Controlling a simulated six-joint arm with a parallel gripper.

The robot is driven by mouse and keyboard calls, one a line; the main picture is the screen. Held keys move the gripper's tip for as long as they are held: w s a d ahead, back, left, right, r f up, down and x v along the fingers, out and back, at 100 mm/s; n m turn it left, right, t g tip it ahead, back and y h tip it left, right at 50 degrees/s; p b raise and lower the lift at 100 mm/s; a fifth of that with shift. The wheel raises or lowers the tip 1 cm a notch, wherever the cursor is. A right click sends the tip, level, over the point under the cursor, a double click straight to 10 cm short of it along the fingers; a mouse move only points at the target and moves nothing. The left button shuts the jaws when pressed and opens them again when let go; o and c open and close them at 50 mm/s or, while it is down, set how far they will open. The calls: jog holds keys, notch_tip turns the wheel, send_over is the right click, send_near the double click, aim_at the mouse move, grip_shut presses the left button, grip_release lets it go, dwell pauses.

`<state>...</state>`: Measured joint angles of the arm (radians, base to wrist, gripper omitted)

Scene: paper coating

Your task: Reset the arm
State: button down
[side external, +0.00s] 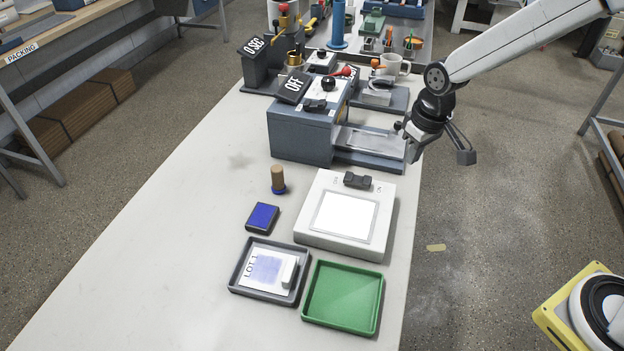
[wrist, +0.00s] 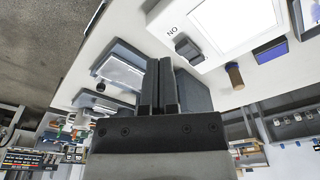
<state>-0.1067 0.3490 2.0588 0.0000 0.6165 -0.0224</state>
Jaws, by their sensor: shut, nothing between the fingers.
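My gripper (side external: 413,152) hangs at the end of my arm, over the right edge of the table, beside the clear plate of the grey coating machine (side external: 300,137). In the wrist view my gripper (wrist: 159,62) has its two fingers together with nothing between them. The machine has a sign reading OFF (side external: 293,86) and a black knob. From the side, my gripper overlaps the end of the machine's bed (side external: 370,158); I cannot tell whether they touch.
A white light box (side external: 346,246), a blue ink pad (side external: 262,217), a wooden-handled stamp (side external: 278,179), a grey tray (side external: 236,285) holding a LOT 1 sheet and a green tray (side external: 343,297) stand on the table (side external: 170,260). A white mug (side external: 393,66) stands behind. The table's left side is clear.

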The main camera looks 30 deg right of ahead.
jog(key=s+d+m+t, duration=0.1)
jog(key=s+d, duration=0.3)
jog(key=s, duration=0.8)
jog(key=shift+s+d+f, duration=0.15)
jog(key=shift+s, duration=0.05)
jog(key=shift+w, duration=0.15)
notch_tip(320, 180, up, 5)
jog(key=n+g, duration=0.2)
jog(key=n, duration=2.5)
send_over(352, 176)
notch_tip(352, 176, down, 14)
jog(key=shift+r, duration=0.1)
